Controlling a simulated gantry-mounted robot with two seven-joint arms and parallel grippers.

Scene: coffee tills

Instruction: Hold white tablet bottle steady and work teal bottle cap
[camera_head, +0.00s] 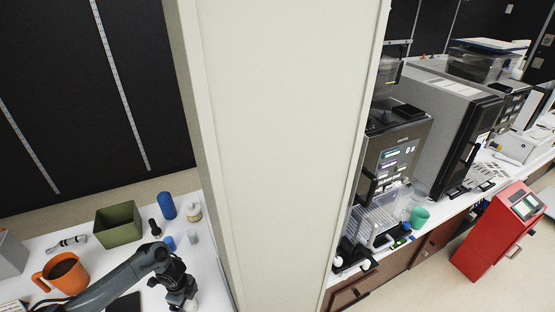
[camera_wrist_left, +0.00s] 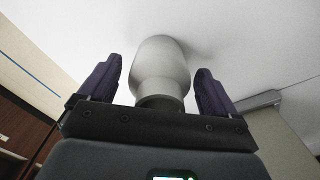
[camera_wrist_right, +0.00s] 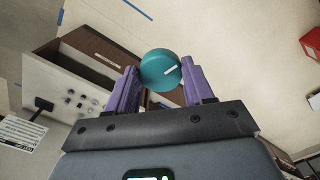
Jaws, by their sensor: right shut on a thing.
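The white tablet bottle (camera_wrist_left: 160,65) is between the fingers of my left gripper (camera_wrist_left: 160,85) in the left wrist view. The gripper is open, with a gap on both sides of the bottle. In the head view my left gripper (camera_head: 182,296) is low over the white table, and a small part of the bottle (camera_head: 193,304) shows beside it. The teal bottle cap (camera_wrist_right: 160,69) is held between the purple fingertips of my right gripper (camera_wrist_right: 158,85) in the right wrist view, away from the bottle. My right gripper is not in the head view.
A wide pale pillar (camera_head: 275,150) blocks the middle of the head view. On the table (camera_head: 205,270) are an orange mug (camera_head: 62,273), a green box (camera_head: 118,224), a blue cylinder (camera_head: 167,206) and small bottles. An open drawer (camera_wrist_right: 90,55) shows below the right gripper.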

